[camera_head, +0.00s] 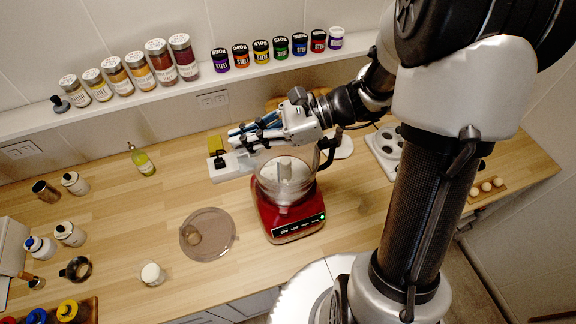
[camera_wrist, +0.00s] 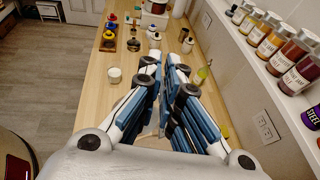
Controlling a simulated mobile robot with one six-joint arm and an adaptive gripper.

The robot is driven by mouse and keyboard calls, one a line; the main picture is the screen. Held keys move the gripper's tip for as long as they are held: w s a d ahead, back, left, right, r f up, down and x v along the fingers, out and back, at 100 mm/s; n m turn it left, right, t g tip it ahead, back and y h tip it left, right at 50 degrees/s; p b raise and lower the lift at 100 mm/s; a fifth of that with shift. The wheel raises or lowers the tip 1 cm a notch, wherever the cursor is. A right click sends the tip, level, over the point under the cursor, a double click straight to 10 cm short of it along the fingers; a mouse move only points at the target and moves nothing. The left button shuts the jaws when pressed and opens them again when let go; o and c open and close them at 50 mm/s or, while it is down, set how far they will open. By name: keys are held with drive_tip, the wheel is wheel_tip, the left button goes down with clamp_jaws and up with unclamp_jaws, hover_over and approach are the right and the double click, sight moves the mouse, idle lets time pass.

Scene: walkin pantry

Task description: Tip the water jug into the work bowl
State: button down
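The clear work bowl (camera_head: 284,184) sits on a red food-processor base (camera_head: 290,218) with a lit green button. A dark curved handle (camera_head: 331,148) stands at its upper right. My gripper (camera_head: 238,134) is above the bowl's far left side, fingers pointing left. In the wrist view my gripper's fingers (camera_wrist: 165,66) converge to a narrow gap; I cannot tell whether something thin or clear is between them. I cannot make out the water jug for certain; it may be clear or hidden around the gripper and bowl.
A round clear lid (camera_head: 207,234) lies left of the base, with a small white cup (camera_head: 151,274) nearer the front. An oil bottle (camera_head: 142,160) and a white power strip (camera_head: 231,166) are behind. A shelf of spice jars (camera_head: 158,62) runs along the wall.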

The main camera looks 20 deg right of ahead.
drive_tip(key=shift+s+d+r+y, duration=0.15)
drive_tip(key=shift+d+y, duration=0.25)
drive_tip(key=shift+d, duration=0.25)
